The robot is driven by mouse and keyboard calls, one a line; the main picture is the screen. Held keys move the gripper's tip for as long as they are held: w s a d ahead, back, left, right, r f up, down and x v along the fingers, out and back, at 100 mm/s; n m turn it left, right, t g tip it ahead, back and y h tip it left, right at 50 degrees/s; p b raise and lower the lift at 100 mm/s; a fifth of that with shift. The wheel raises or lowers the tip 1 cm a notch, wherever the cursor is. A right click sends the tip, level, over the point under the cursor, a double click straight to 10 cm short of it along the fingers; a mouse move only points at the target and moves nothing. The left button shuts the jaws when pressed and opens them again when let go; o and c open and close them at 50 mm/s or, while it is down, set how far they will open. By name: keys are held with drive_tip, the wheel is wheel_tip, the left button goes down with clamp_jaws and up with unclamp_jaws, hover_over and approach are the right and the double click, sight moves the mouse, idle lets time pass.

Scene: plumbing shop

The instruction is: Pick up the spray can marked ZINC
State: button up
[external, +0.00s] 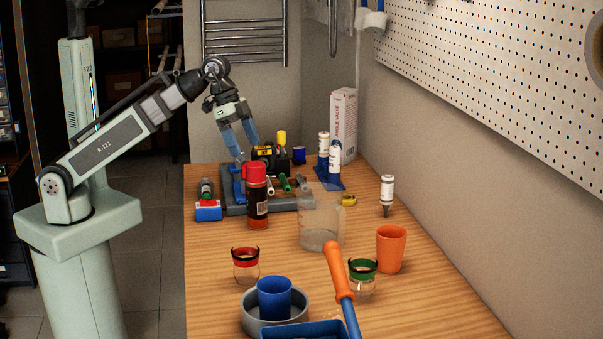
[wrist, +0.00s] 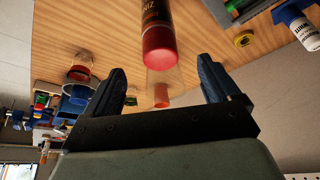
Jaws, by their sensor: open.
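The spray can (external: 257,209) stands upright on the wooden bench, with a dark body and a red cap. Its label shows a barcode in the external view. In the wrist view the can (wrist: 157,30) shows part of its lettering, which looks like the start of ZINC, and its red cap points toward my gripper. My gripper (external: 246,150) is open and empty, with its blue fingers pointing down, above and apart from the can. In the wrist view the can appears ahead, between and beyond the fingertips of the gripper (wrist: 162,66).
A grey tray (external: 235,209) with tools lies beside the can. A clear container (external: 322,232) stands to its right. Nearer are a red-rimmed jar (external: 246,268), a green-rimmed jar (external: 362,279), an orange cup (external: 391,250) and a blue cup (external: 274,300) in a bowl.

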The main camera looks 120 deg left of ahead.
hover_over(266, 196)
drive_tip(key=s, duration=0.2)
drive_tip(key=shift+d+f, duration=0.2)
drive_tip(key=shift+f, duration=4.55)
drive_tip(key=c, duration=1.6)
